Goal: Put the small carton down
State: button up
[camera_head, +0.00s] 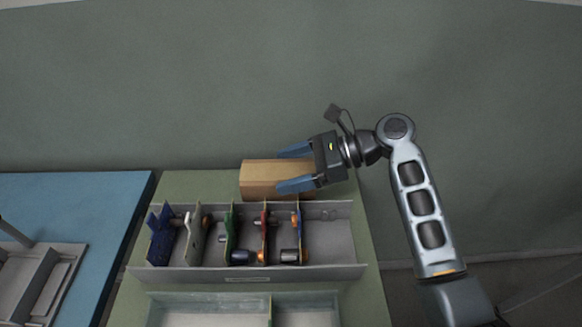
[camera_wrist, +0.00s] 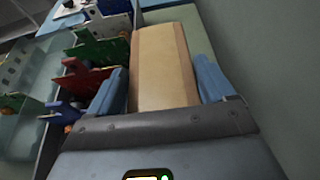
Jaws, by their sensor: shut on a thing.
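The small carton (camera_head: 258,176) is a tan box at the back of the green table, behind the grey divided bin. In the wrist view the carton (camera_wrist: 163,65) lies lengthwise between the blue fingers. My gripper (camera_head: 288,168) reaches in from the right and is shut on the carton, one finger along each side. I cannot tell whether the carton's underside touches the table or is slightly above it.
The grey bin (camera_head: 245,271) in front holds several upright coloured parts. A second tray (camera_head: 210,318) lies nearer. A blue table (camera_head: 80,205) with a grey tray (camera_head: 68,262) is at left. Free green tabletop (camera_head: 195,183) shows left of the carton.

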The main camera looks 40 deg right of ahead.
jog(key=o, duration=1.7)
jog(key=shift+f, duration=0.1)
